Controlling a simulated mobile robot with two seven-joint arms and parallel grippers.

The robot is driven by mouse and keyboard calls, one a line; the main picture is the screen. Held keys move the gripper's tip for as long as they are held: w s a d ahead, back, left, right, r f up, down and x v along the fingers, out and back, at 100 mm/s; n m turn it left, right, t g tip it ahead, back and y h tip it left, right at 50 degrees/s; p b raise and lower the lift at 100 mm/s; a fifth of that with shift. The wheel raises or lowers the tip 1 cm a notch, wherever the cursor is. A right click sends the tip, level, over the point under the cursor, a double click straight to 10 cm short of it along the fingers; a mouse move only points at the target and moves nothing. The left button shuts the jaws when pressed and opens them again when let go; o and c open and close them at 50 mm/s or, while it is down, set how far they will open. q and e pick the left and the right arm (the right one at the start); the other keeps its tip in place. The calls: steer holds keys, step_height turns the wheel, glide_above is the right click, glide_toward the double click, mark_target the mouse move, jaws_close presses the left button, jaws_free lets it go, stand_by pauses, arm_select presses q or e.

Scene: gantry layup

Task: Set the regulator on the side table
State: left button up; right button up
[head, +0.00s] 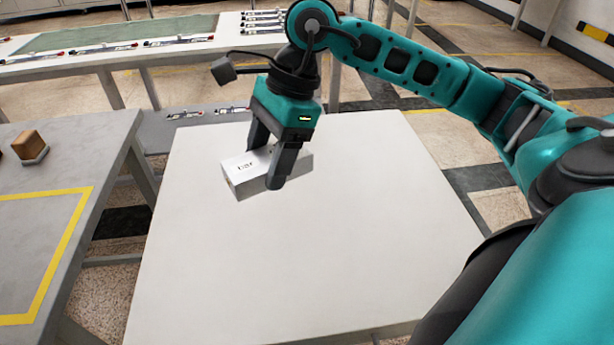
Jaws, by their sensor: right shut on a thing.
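The regulator looks to be the white box (238,176) with small dark print on it. My right gripper (264,172) comes down from above and is shut on the box, one finger on each side. The box is over the far left part of a white-topped table (310,255), which looks to be the side table. I cannot tell whether the box touches the tabletop or is just above it. The gripper's fingers hide part of the box. My left gripper is not in view.
A grey table (100,165) with a yellow outline (62,253) stands at the left and bears a small brown block (30,146). A long bench (170,36) with a green mat (125,33) and several small parts is behind. The white tabletop's middle and front are clear.

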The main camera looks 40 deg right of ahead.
mark_target(279, 246)
steer(key=r+m, duration=0.1)
steer(key=m, duration=0.1)
steer(key=s+d+m+t+b, duration=0.1)
steer(key=shift+s+r+m+h, duration=0.1)
steer(key=shift+r+m+h, duration=0.2)
steer(key=shift+r+m, duration=0.1)
steer(key=shift+s+r+m+t+b, duration=0.1)
steer(key=shift+r+m+t+b, duration=0.05)
steer(key=shift+m+t+b, duration=0.15)
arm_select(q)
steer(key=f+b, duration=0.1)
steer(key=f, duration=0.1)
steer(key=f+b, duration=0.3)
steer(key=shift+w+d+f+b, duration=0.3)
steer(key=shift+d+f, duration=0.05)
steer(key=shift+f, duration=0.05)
arm_select(e)
step_height(279, 246, down, 20)
steer(key=shift+r, duration=0.15)
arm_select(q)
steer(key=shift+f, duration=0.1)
arm_select(e)
steer(key=o, duration=0.8)
steer(key=shift+f, duration=0.25)
steer(key=o, duration=0.5)
steer(key=shift+r, duration=0.1)
